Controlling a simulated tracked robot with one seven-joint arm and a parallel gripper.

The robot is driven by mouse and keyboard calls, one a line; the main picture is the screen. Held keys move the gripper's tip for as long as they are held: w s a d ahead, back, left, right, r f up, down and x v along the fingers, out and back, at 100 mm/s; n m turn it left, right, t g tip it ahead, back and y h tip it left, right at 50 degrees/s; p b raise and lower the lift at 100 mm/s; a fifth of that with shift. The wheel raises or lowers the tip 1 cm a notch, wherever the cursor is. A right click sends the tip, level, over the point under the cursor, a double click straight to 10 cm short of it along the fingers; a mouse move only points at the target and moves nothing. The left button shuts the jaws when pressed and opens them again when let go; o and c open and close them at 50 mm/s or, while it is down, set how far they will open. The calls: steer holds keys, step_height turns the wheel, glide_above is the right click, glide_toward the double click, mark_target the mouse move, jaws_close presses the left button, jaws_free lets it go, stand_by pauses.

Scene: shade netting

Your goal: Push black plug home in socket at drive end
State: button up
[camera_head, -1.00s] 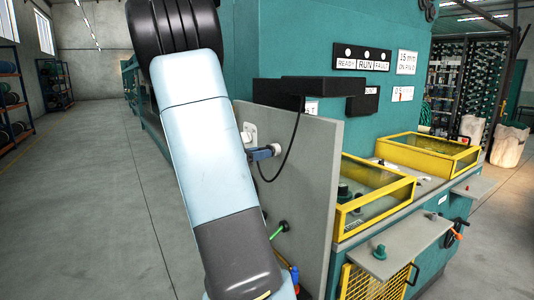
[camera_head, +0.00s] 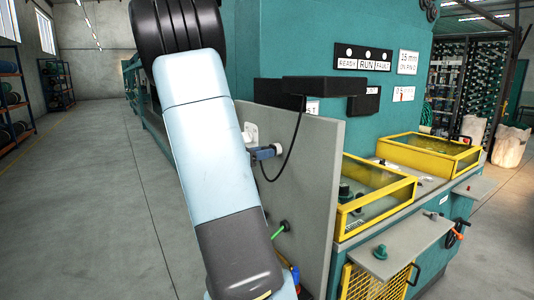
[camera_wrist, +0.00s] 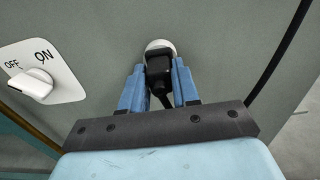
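The black plug (camera_wrist: 159,70) is between the two blue fingers of my gripper (camera_wrist: 160,78) in the wrist view, with a finger against each side. Its front end meets the round white socket (camera_wrist: 160,44) on the grey panel. The fingers hide part of the plug, and I cannot tell how deep it sits. In the head view my gripper (camera_head: 263,152) is at the panel face beside the white socket (camera_head: 278,148). The plug itself is hidden there by the fingers.
A white OFF/ON switch (camera_wrist: 40,85) is left of the plug on the grey panel (camera_head: 315,180). A black cable (camera_head: 296,140) hangs in a loop from the black box (camera_head: 322,87). Yellow-framed guards (camera_head: 375,195) stand to the right. The floor at left is clear.

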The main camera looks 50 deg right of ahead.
steer(key=o, duration=0.5)
steer(key=v, duration=1.3)
steer(key=shift+w+a, duration=0.15)
steer(key=shift+a, duration=0.2)
